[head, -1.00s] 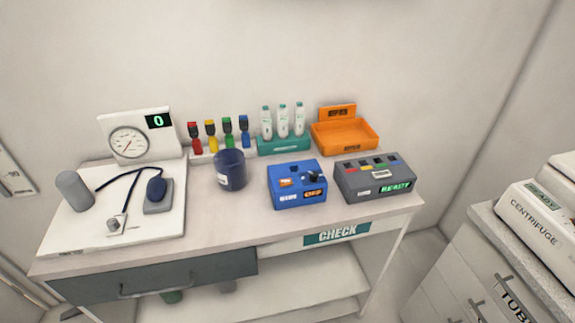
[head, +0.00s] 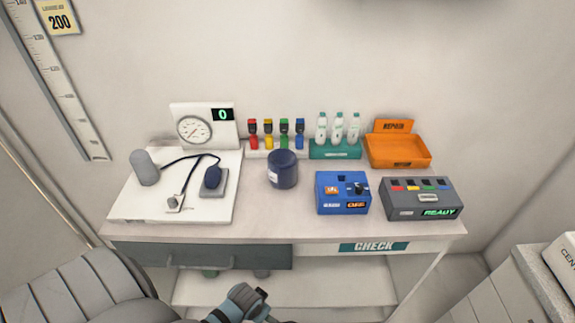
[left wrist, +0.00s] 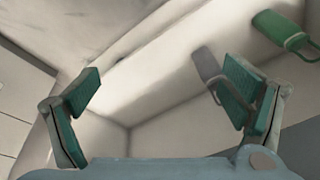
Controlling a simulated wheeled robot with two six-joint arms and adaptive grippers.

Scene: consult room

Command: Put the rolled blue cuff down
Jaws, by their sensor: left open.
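The rolled blue cuff (head: 282,169), a dark blue cylinder with a small pale label, stands upright on the table. It is between the white gauge board on the left and the blue box on the right, and nothing holds it. My left gripper (head: 245,301) is at the bottom of the head view, in front of the table and well apart from the cuff. In the left wrist view the left gripper (left wrist: 160,92) is open and empty, with teal pads wide apart. The cuff is not in that view. My right gripper is out of view.
The gauge board (head: 140,203) carries a grey cylinder (head: 144,168) and a bulb with tubing. A blue box (head: 342,193), a grey box (head: 421,199), an orange tray (head: 398,151) and a teal bottle rack (head: 335,150) stand right. A drawer (head: 200,254) is below. Bare tabletop lies before the cuff.

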